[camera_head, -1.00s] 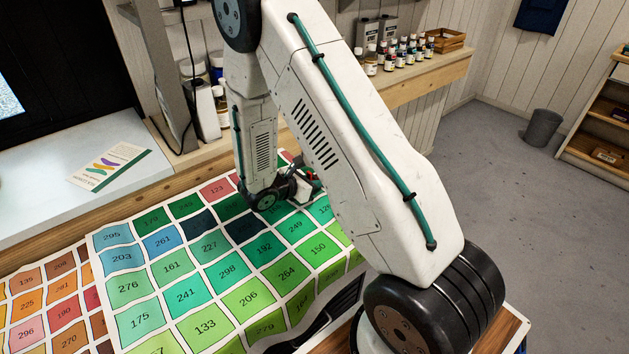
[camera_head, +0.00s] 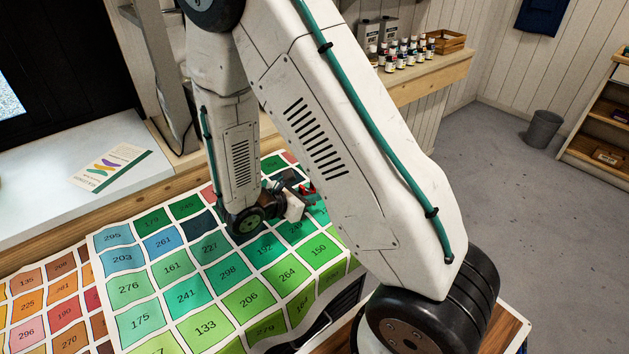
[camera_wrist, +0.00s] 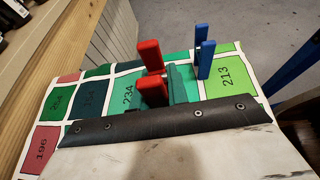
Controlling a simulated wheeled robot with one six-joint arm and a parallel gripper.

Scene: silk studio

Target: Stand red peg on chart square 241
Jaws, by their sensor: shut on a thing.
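The red peg (camera_wrist: 150,55) shows in the wrist view as two upright red parts beside the dark teal parts of my gripper (camera_wrist: 174,85). My gripper is shut on it, and its lower end is partly hidden. In the head view, a bit of red (camera_head: 308,189) shows at my gripper (camera_head: 300,200), over the chart's far right part. Chart square 241 (camera_head: 187,296) is bare and lies nearer the camera, left of and below my gripper. The wrist view shows squares 234 and 213 around the peg, and the gap beneath it cannot be judged.
Blue upright pieces (camera_wrist: 205,60) stand just right of the red peg in the wrist view. A warm-coloured chart (camera_head: 45,310) lies at left. Paint bottles (camera_head: 405,52) and a wooden crate (camera_head: 446,40) stand on the back shelf. A leaflet (camera_head: 110,166) lies on the pale surface.

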